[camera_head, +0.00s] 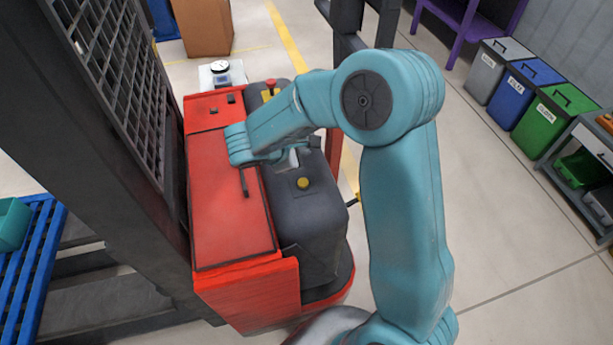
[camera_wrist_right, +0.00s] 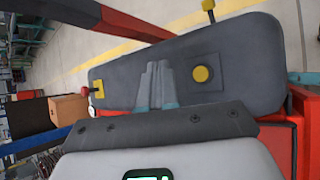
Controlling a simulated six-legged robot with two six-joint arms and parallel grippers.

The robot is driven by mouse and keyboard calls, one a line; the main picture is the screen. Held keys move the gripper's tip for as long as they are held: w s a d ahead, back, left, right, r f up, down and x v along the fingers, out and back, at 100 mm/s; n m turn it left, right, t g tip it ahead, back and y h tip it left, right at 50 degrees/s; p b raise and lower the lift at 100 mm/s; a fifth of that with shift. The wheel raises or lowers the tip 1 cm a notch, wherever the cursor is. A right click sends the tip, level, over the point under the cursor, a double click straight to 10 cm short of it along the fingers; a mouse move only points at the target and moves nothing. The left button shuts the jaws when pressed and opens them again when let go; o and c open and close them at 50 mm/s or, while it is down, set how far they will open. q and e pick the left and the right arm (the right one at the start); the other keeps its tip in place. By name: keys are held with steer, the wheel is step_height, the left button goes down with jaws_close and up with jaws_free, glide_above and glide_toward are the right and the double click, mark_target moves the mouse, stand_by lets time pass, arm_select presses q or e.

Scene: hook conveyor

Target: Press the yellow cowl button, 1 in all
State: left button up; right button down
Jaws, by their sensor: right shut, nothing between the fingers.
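The yellow cowl button (camera_head: 303,183) is a small round cap on top of the dark grey cowl (camera_head: 318,225) beside the red machine body. My right gripper (camera_head: 296,158) is just beyond the button in the head view, partly hidden by my teal wrist. In the right wrist view, the button (camera_wrist_right: 201,74) sits on a dark square plate, to the right of my right gripper's fingertips (camera_wrist_right: 157,66). The fingers are shut together and empty, pointing over the bare cowl surface. They appear apart from the button. My left gripper is not in view.
A red knob on a yellow base (camera_head: 270,88) stands at the cowl's far end. A black handle (camera_head: 244,182) lies on the red cover (camera_head: 225,220). A dark mast with mesh (camera_head: 120,110) rises at the left. A yellow-tipped lever (camera_head: 354,200) sticks out right of the cowl.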

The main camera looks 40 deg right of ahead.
mark_target(301, 184)
step_height(301, 184, down, 9)
steer(key=b, duration=0.6)
steer(key=shift+a+r, duration=0.15)
steer(key=shift+r, duration=0.05)
steer(key=shift+f, duration=0.15)
steer(key=shift+s, duration=0.1)
stand_by(1.7)
steer(key=shift+f+b, duration=0.35)
steer(key=shift+b, duration=0.4)
